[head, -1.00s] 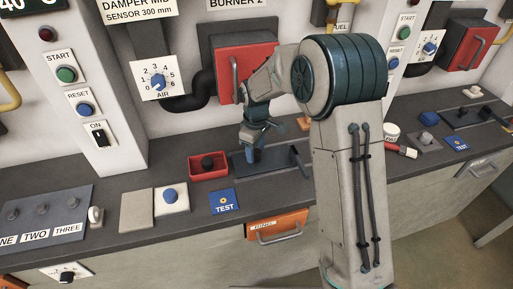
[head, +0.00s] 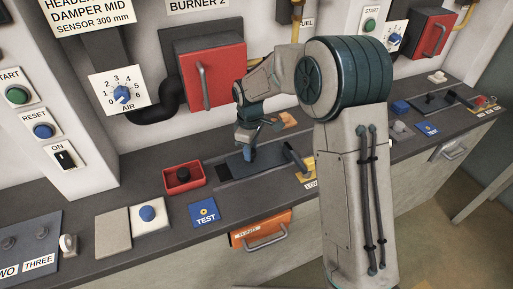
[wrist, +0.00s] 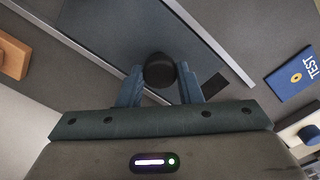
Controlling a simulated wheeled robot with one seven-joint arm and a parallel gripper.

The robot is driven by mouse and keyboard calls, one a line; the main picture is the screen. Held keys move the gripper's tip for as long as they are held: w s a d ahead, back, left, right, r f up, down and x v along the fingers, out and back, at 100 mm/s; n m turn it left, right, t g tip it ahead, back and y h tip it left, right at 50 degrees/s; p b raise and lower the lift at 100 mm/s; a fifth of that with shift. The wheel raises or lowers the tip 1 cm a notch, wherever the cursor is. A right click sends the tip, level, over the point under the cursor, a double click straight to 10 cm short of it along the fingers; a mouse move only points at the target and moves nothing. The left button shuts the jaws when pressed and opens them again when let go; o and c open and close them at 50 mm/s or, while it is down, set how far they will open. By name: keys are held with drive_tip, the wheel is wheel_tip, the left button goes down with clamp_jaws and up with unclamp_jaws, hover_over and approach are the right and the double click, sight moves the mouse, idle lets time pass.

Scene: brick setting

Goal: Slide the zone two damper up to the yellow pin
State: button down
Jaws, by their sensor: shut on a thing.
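My gripper (head: 250,153) reaches down onto a dark slider plate (head: 232,170) set in the counter below the burner 2 box. In the wrist view my gripper (wrist: 160,88) has its two blue fingers closed on either side of a round black knob (wrist: 160,70), which I take to be the zone two damper's knob. In the head view the fingers hide the knob. A dark bar (head: 296,158) stands at the plate's right end. A yellow labelled piece (head: 307,176) shows beside it, partly behind my arm. I cannot make out a yellow pin.
A red tray with a black knob (head: 183,178) lies left of the plate. A blue TEST card (head: 204,212) lies in front, with a blue button (head: 147,214) further left. A wooden block (wrist: 12,45) shows in the wrist view. The red burner box (head: 210,72) stands behind.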

drive_tip(key=shift+a, duration=0.2)
drive_tip(key=c, duration=1)
unclamp_jaws()
drive_tip(key=shift+r, duration=0.2)
wheel_tip(320, 180, up, 14)
drive_tip(key=shift+f+b, duration=0.25)
drive_tip(key=shift+b, duration=0.2)
